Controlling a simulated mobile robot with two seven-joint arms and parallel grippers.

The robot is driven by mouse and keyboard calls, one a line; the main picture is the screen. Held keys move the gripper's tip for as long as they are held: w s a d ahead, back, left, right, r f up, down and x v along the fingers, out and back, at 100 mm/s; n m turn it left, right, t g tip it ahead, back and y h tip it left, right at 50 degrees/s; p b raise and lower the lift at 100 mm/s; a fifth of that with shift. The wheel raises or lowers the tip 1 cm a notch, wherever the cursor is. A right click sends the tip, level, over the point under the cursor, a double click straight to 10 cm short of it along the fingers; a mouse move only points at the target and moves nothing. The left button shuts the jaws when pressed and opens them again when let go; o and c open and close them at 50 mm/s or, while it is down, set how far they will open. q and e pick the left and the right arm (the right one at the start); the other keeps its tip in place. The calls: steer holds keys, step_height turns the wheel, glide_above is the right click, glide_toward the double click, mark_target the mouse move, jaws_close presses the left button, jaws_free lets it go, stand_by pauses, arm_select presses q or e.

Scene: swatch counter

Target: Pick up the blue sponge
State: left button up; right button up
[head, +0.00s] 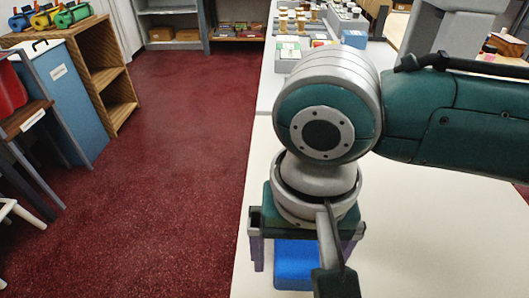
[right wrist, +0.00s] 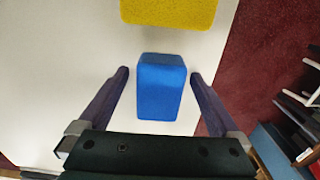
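The blue sponge (head: 293,270) lies on the pale counter below my right gripper (head: 303,256), partly hidden by the gripper and arm in the head view. In the right wrist view, the blue sponge (right wrist: 160,88) sits between the two fingers of my right gripper (right wrist: 159,75). The fingers are spread open, with a visible gap on each side of the sponge, so nothing is held. How high the fingertips are above the counter is hard to tell. My left gripper is in neither view.
A yellow sponge (right wrist: 170,11) lies just beyond the blue one in the right wrist view. The pale counter (head: 425,240) is bare to the right. Its left edge borders the red floor (head: 180,180). Small jars and boxes, including a blue one (head: 355,39), stand farther back.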

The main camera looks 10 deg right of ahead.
steer(key=c, duration=1.4)
step_height(320, 180, up, 19)
steer(key=p, duration=0.6)
steer(key=shift+c, duration=0.2)
step_height(320, 180, up, 24)
steer(key=n+p, duration=0.3)
steer(key=p, duration=0.7)
glide_above(298, 255)
steer(key=w+d, duration=0.3)
steer(key=d, duration=0.6)
steer(key=s+r+p, duration=0.2)
steer(key=r+p, duration=1.5)
steer(key=p, duration=0.1)
steer(key=s+r+p, duration=0.3)
steer(key=r+p, duration=1.4)
steer(key=p, duration=0.2)
steer(key=shift+s+a, duration=0.35)
